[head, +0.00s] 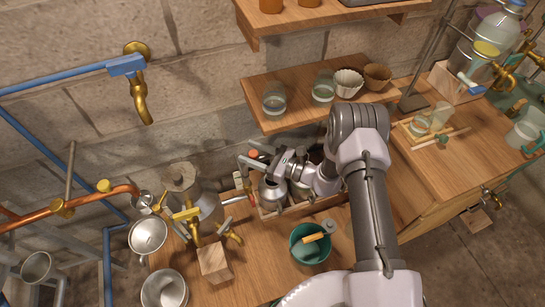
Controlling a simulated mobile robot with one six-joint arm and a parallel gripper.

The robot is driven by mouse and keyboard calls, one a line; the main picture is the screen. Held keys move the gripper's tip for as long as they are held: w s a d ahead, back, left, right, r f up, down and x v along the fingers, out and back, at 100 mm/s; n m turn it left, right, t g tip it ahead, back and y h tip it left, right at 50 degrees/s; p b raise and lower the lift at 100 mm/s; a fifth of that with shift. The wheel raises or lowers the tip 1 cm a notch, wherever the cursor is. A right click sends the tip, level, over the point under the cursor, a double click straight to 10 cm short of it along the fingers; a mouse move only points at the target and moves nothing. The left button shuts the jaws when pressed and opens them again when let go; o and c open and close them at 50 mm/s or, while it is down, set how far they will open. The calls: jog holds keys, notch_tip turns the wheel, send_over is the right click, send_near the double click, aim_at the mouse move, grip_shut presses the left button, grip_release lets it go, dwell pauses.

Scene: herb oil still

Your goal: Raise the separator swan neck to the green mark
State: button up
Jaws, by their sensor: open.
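A grey metal vessel (208,207) with a pale lid stands on the wooden bench at the lower left. It looks like the separator. Brass taps and pipes (190,214) stand at its front, but I cannot tell which piece is the swan neck. I cannot make out a green mark. My gripper (254,164) is open and reaches left, to the right of and behind the vessel. It appears apart from the brass pipes. A small orange-red piece (253,154) shows beside its fingers. My wrist hides part of the wooden rack behind.
A wooden block (214,263) and a teal pot (311,245) stand in front. A shelf (290,120) with glasses and cups hangs above my gripper. A side bench holds glassware on the right.

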jog(key=p+v, duration=0.2)
jog(key=v, duration=1.3)
jog(key=shift+s, duration=0.1)
jog(key=s+a+r+n+g+h, duration=0.1)
jog(key=s+r+n+g+h, duration=0.25)
jog(key=r+n, duration=0.45)
jog(key=s+a+r+n+g+h, duration=0.1)
jog(key=s+r+n+g+h, duration=0.25)
jog(key=r, duration=0.95)
jog(key=s+d+r+n+t+h+b, duration=0.1)
jog(key=s+d+r+n+t+h, duration=0.2)
jog(key=s, duration=0.4)
jog(key=s+d+r+n+t+h+b, duration=0.1)
jog(key=s+d+r+n+t+h, duration=0.2)
jog(key=s+d+r+t+h, duration=0.1)
jog(key=s+d+r+h, duration=0.1)
jog(key=s+d+r, duration=0.1)
jog(key=s+r, duration=0.1)
jog(key=shift+s+d, duration=0.25)
jog(key=shift+d, duration=0.15)
